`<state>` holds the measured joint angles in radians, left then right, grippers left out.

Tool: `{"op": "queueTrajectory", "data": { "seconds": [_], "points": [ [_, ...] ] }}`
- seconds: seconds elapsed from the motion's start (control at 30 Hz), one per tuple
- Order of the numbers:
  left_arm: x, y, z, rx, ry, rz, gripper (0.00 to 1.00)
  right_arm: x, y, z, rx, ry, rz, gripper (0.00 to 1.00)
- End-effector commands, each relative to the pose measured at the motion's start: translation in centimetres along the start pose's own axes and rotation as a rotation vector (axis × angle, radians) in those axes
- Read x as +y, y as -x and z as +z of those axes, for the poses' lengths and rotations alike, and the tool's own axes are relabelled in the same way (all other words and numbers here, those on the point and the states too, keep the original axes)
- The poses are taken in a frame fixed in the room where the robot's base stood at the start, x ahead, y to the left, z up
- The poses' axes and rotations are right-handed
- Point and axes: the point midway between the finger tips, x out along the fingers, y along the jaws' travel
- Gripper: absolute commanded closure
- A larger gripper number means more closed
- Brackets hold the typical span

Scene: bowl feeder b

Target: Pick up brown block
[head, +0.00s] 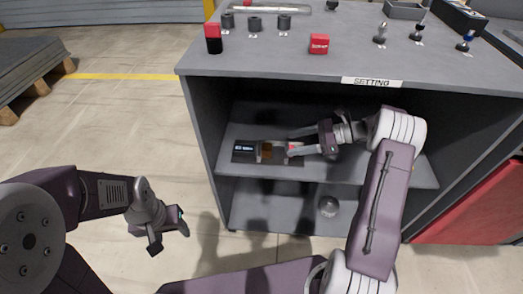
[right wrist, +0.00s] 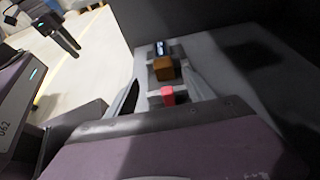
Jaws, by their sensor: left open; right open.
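The brown block (head: 267,150) sits on the upper shelf inside the grey cabinet, in a dark tray or fixture (head: 244,161). It also shows in the right wrist view (right wrist: 163,69), ahead of my right gripper. My right gripper (head: 290,144) is inside the cabinet, open, with its fingers pointing left toward the block. In the right wrist view a red block (right wrist: 168,95) lies between the fingers and nearer than the brown block. My left gripper (head: 169,232) is open and empty over the floor, left of the cabinet.
The cabinet top (head: 300,68) lies above the shelf and bounds it. A black-and-red block (head: 213,38), a red box (head: 319,44) and several small parts stand on top. A round metallic object (head: 328,207) is on the lower shelf. A wooden pallet (head: 30,75) lies at the left.

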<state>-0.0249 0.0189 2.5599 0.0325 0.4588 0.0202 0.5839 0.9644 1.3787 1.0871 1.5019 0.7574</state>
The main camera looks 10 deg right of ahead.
Motion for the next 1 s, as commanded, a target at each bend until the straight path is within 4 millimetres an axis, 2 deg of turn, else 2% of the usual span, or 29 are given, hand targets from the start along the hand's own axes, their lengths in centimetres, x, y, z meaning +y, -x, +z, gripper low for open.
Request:
{"op": "queueTrajectory", "data": {
  "seconds": [0.2, 0.33, 0.5, 0.6, 0.87, 0.9, 1.0],
  "points": [
    [-0.1, -2.7, 0.3, 0.0, 0.0, 0.0, 0.42, 0.0, -3.5, -0.5, 0.001, 0.004, 0.005, 0.38],
    [-0.1, -2.8, 0.3, 0.0, 0.0, 0.0, 0.42, 0.0, -4.0, -0.2, 0.002, 0.003, 0.003, 0.38],
    [-0.1, -6.0, 0.6, 0.0, 0.0, 0.0, 0.42, -0.6, -7.1, -1.0, 0.002, 0.007, 0.006, 0.38],
    [-0.1, -6.6, 0.7, -0.001, 0.0, 0.0, 0.42, -0.6, -8.4, -0.6, 0.003, 0.004, 0.004, 0.38],
    [-0.1, -6.5, 0.7, 0.0, 0.0, 0.0, 0.42, -0.6, -8.9, -0.1, 0.002, 0.003, 0.002, 0.38],
    [-0.1, -6.5, 0.7, 0.0, 0.0, 0.0, 0.42, -0.6, -8.9, -0.1, 0.002, 0.003, 0.002, 0.41],
    [-0.1, -6.5, 0.7, 0.0, 0.0, 0.0, 0.42, -0.6, -8.9, -0.1, 0.002, 0.003, 0.002, 0.69]
  ]
}}
